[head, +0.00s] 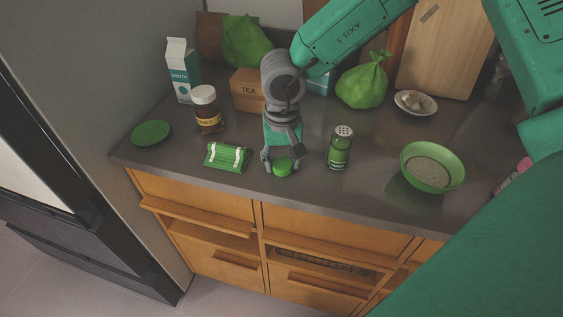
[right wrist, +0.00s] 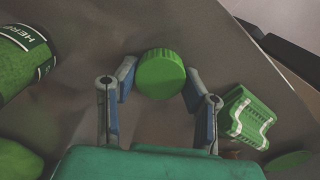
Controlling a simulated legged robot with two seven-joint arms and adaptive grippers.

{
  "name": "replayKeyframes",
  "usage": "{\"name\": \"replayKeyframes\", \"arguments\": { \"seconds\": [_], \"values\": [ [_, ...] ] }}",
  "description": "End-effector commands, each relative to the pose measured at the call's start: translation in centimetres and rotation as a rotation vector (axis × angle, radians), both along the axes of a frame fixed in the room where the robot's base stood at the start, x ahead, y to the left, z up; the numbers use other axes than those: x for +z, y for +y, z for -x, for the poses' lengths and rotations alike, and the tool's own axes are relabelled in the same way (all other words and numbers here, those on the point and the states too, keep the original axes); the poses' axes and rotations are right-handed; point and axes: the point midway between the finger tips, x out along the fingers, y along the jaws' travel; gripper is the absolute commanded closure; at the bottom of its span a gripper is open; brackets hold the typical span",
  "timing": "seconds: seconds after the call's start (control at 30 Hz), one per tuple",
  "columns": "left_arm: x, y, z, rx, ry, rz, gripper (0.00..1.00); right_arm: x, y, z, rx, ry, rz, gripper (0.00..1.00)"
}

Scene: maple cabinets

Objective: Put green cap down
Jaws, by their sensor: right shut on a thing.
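The green cap (head: 282,168) is a small ridged disc near the front edge of the dark counter. My right gripper (head: 281,163) points down at it, with one finger on each side. In the right wrist view the cap (right wrist: 160,74) sits between the fingertips of my right gripper (right wrist: 158,82), which is shut on it. The cap looks at or just above the counter surface; I cannot tell whether it touches. My left gripper is not in view.
A green bundle with white straps (head: 227,156) lies left of the cap, and a herb shaker (head: 340,148) stands right. A brown jar (head: 207,110), green saucer (head: 151,133) and green bowl (head: 432,167) are farther out. The counter's front edge (head: 300,197) is close.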

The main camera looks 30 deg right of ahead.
Motion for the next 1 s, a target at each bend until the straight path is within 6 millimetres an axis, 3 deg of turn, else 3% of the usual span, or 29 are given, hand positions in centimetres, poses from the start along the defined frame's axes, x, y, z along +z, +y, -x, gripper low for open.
{"name": "replayKeyframes", "arguments": {
  "seconds": [0.27, 0.3, 0.37, 0.73, 0.87, 1.0],
  "values": [
    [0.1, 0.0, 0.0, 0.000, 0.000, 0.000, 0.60, -0.1, -0.1, 0.0, -0.001, 0.000, -0.001, 0.88],
    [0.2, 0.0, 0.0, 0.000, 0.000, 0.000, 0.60, -0.1, -0.1, 0.0, -0.001, -0.001, 0.000, 0.59],
    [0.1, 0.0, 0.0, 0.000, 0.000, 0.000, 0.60, -0.1, -0.1, 0.0, -0.001, -0.001, 0.000, 0.41],
    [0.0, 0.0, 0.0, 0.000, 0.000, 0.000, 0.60, 0.2, 0.0, 0.0, 0.000, -0.003, -0.001, 0.41],
    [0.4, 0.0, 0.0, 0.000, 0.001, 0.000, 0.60, 1.9, 0.0, -0.1, 0.000, -0.005, -0.002, 0.41],
    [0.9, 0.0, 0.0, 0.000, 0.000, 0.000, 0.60, 5.0, 0.0, -0.1, -0.002, -0.006, -0.003, 0.41]
  ]
}}
